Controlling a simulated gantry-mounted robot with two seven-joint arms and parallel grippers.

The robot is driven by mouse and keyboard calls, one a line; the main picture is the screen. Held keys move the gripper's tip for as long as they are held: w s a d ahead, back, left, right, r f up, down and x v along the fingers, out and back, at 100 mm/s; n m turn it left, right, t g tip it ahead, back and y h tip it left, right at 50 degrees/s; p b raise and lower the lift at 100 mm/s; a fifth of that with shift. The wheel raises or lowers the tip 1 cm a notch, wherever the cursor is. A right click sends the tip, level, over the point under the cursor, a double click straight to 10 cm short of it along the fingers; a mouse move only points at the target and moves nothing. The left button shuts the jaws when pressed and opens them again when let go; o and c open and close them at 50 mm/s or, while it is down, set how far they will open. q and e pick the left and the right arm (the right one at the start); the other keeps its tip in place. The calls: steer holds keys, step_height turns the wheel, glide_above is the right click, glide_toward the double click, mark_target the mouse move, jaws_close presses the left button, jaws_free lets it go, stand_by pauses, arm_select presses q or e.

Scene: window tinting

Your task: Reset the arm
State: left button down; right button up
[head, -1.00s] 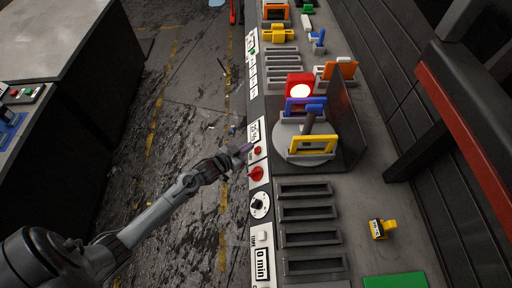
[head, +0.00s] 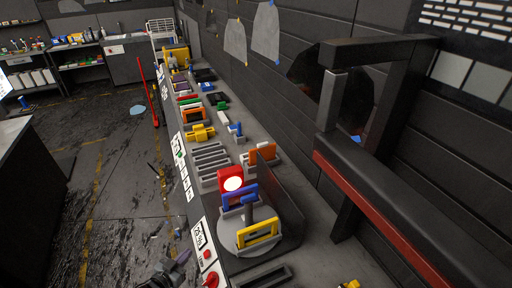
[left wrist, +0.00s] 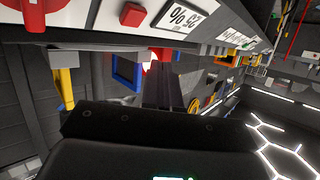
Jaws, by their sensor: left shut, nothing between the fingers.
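My left gripper (head: 174,272) shows at the bottom edge of the head view, in front of the bench's control panel (head: 203,236). It is shut and empty. In the left wrist view its dark fingers (left wrist: 165,92) lie together, with the panel's red button (left wrist: 132,14) and percent display (left wrist: 180,15) beyond. In the head view a red button (head: 207,254) is to the right of the gripper. I cannot tell the exact gap between them. Most of my left arm is out of the head view. My right gripper is not in view.
A round grey turntable (head: 260,241) holds a yellow frame (head: 257,234) and a blue frame (head: 238,196). A red block with a glowing white disc (head: 232,183) stands behind. A dark red-edged structure (head: 370,205) is at right. The floor (head: 110,190) at left is mostly open.

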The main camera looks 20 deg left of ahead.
arm_select(q)
steer(key=s+d+g, duration=0.3)
steer(key=s+d, duration=0.8)
steer(key=d, duration=0.3)
steer(key=s+d+r+g+y, duration=0.1)
steer(key=s+r+g, duration=0.3)
steer(key=s, duration=0.3)
steer(key=s+r+g+y, duration=0.1)
steer(key=s+r+g, duration=0.3)
steer(key=s, duration=0.3)
step_height(320, 180, up, 18)
steer(key=p, duration=1.7)
steer(key=shift+w+f+p, duration=0.15)
steer(key=shift+w+p, duration=0.1)
steer(key=shift+p, duration=0.15)
